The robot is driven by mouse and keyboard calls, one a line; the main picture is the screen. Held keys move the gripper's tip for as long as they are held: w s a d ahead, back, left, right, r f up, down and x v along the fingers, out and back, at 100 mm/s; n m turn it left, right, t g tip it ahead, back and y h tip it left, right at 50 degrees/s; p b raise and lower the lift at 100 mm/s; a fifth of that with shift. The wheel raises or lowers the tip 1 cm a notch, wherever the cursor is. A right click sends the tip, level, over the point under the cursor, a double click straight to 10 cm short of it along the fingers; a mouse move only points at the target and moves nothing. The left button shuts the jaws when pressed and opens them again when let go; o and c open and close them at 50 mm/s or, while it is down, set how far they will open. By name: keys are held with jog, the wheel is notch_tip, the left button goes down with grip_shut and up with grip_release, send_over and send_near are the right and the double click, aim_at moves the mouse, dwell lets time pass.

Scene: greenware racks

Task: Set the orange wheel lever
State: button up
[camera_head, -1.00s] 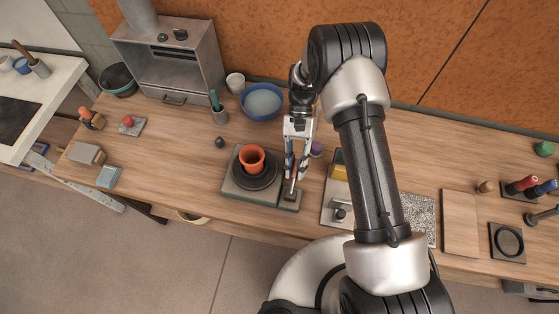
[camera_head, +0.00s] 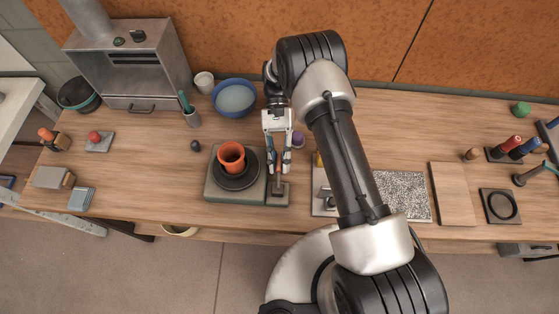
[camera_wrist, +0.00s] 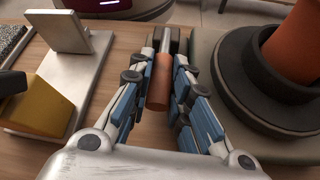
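The orange wheel lever (camera_wrist: 158,85) is a short orange grip on a metal rod; in the wrist view it lies between my fingers. In the head view it rises from the small grey base (camera_head: 278,197) at the right of the wheel (camera_head: 236,183). My gripper (camera_wrist: 164,75) is around the lever, its fingers on both sides; it also shows in the head view (camera_head: 278,168). The fingers stand apart, and a firm grip on the lever does not show. An orange pot (camera_head: 231,156) stands upright on the dark wheel head.
A metal plate with an upright block (camera_wrist: 63,30) and a yellow block (camera_wrist: 38,108) lie left of my gripper in the wrist view. A blue bowl (camera_head: 234,97), a white cup (camera_head: 204,82) and a purple object (camera_head: 298,139) are nearby. A kiln-like box (camera_head: 135,65) stands at the back left.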

jog(key=o, duration=0.5)
jog(key=shift+c, duration=0.2)
jog(key=shift+w+a+r, duration=0.1)
jog(key=shift+w+r, duration=0.2)
jog(key=shift+w, duration=0.3)
jog(key=shift+v, duration=3.3)
